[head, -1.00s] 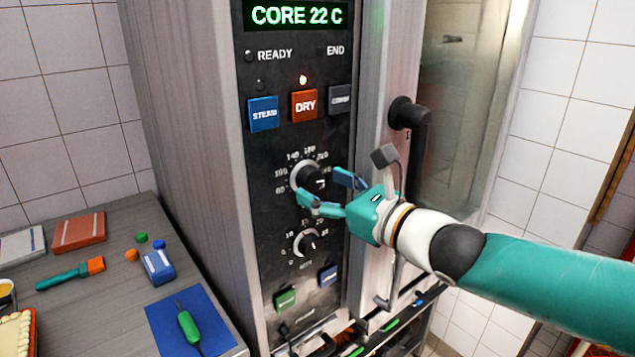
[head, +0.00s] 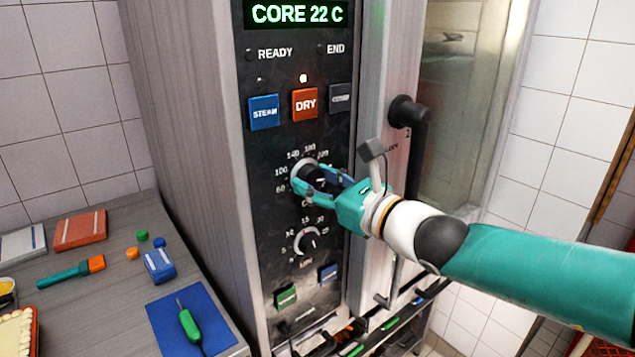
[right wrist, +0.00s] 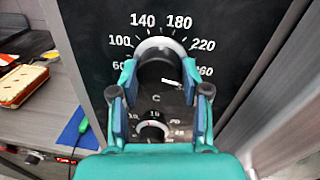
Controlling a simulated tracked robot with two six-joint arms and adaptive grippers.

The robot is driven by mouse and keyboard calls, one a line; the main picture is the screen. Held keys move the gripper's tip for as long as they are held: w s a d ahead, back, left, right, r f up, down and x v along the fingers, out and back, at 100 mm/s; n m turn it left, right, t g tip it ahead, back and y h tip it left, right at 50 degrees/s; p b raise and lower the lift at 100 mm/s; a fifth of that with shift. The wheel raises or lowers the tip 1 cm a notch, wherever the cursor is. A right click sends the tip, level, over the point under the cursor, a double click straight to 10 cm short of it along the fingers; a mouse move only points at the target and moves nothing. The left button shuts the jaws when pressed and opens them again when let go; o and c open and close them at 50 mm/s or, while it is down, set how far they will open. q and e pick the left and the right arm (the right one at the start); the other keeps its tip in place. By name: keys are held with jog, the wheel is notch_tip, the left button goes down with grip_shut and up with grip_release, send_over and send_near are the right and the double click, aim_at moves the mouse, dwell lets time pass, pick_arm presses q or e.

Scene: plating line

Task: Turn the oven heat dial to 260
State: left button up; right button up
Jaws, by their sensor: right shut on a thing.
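The oven heat dial (right wrist: 157,68) is a black round knob with a pale ring, with numbers from 60 up to 260 around it. In the head view the dial (head: 306,171) is partly hidden by my fingers. A white mark shows on the knob's lower right side in the right wrist view, but I cannot read its exact setting. My right gripper (head: 320,181) is shut on the dial, one finger on each side; it also shows in the right wrist view (right wrist: 158,80). My left gripper is not in view.
A smaller timer dial (head: 306,241) sits below the heat dial. STEAM (head: 264,112) and DRY (head: 305,104) buttons are above. The oven door handle (head: 413,140) stands out to the right. A counter (head: 119,268) with several small items is at left.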

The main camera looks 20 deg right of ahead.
jog(key=shift+f+n+b, duration=0.1)
jog(key=shift+n+b, duration=0.3)
jog(key=shift+b, duration=0.25)
jog(key=o, duration=1.2)
jog(key=shift+c, duration=0.2)
jog(key=v, duration=1.2)
jog(key=shift+d, duration=0.1)
